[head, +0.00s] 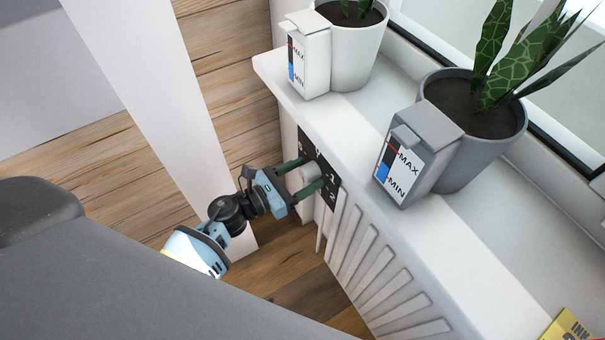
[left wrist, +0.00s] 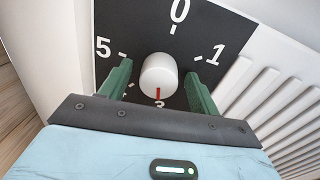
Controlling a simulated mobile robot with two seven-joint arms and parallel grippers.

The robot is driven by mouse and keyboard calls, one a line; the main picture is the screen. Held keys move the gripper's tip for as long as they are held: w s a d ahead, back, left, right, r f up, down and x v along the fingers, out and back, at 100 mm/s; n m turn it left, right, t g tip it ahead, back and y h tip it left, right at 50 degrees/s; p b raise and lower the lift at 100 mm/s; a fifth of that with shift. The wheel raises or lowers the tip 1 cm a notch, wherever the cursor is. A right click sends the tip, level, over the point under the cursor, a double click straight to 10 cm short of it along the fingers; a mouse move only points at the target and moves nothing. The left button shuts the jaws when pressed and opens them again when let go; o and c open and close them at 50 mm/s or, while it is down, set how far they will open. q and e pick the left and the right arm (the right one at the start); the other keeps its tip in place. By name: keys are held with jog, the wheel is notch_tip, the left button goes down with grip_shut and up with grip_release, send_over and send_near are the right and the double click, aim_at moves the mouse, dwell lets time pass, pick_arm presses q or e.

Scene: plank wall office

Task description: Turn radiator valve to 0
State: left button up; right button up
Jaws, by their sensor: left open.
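The radiator valve is a white round knob (left wrist: 159,75) on a black dial plate (left wrist: 215,22) with white numbers. In the left wrist view 0 is at the top, 1 at the right and 5 at the left. A red mark on the knob points down at the 3. The knob also shows in the head view (head: 302,180), at the left end of the radiator. My left gripper (head: 301,176) is open, with one green finger on each side of the knob. A gap shows between the knob and each finger in the left wrist view. My right gripper is not in view.
The white ribbed radiator (head: 385,270) runs right of the dial under a white sill (head: 465,235). A white pot (head: 358,50) and a grey pot (head: 490,150) with plants stand on the sill. A yellow item (head: 568,328) lies lower right.

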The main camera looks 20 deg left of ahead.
pick_arm(q)
jog(key=c, duration=1)
jog(key=shift+o, duration=0.2)
